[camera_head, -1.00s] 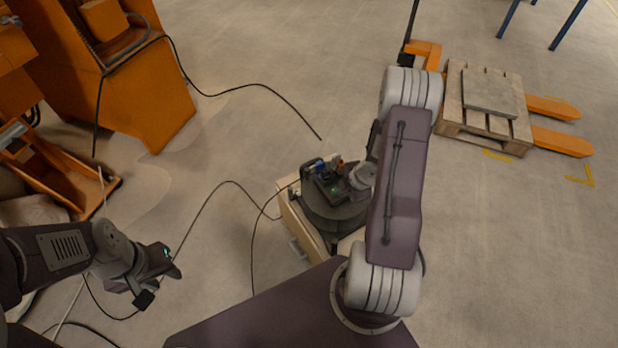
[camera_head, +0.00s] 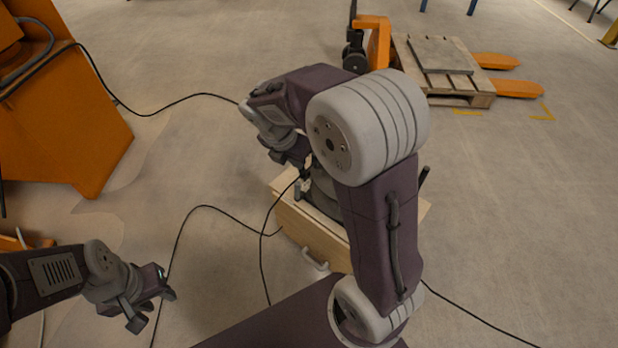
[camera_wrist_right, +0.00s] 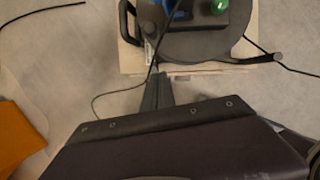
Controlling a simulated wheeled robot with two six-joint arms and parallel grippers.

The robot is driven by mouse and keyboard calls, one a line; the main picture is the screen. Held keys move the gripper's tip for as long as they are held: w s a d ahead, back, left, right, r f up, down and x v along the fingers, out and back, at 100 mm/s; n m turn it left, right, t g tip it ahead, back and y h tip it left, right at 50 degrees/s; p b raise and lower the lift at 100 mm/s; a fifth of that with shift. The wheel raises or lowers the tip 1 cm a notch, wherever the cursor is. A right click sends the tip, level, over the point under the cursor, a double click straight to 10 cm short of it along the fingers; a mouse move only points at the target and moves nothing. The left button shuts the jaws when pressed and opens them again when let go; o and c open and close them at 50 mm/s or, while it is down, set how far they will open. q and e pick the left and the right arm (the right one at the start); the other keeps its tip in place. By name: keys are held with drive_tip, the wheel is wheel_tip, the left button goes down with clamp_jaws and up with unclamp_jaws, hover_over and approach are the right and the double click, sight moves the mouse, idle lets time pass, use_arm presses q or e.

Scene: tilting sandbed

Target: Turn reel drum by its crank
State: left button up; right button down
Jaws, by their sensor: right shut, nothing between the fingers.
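The reel drum (camera_wrist_right: 208,32) is dark and round and sits on a pale wooden box. In the right wrist view it is cut off by the top edge, with a green knob (camera_wrist_right: 219,6) and a blue part on it. A dark bar with a rounded end (camera_wrist_right: 265,58), perhaps the crank, sticks out at its right. In the head view my right arm hides most of the drum (camera_head: 322,192). My right gripper (camera_wrist_right: 157,90) is shut and empty, just below the box edge in its wrist view. My left gripper (camera_head: 166,293) is far left of the drum; its jaw opening is unclear.
The wooden box (camera_head: 305,235) has a pale handle on its front. A black cable (camera_head: 190,214) runs across the floor beside it. An orange cabinet (camera_head: 75,125) stands at left, and a pallet (camera_head: 450,88) on an orange pallet truck at back right.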

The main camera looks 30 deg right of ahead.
sight(313, 170)
drive_tip(key=w+d+f+b, duration=0.1)
drive_tip(key=d+f+b, duration=0.1)
drive_tip(key=f+b, duration=0.1)
drive_tip(key=w+d+f+b, duration=0.1)
drive_tip(key=d+f+b, duration=0.1)
drive_tip(key=f+b, duration=0.1)
drive_tip(key=w+d+f+b, duration=0.2)
drive_tip(key=f+b, duration=0.1)
drive_tip(key=b, duration=0.1)
drive_tip(key=shift+d+f, duration=0.1)
drive_tip(key=shift+f, duration=0.2)
drive_tip(key=shift+d+r, duration=0.1)
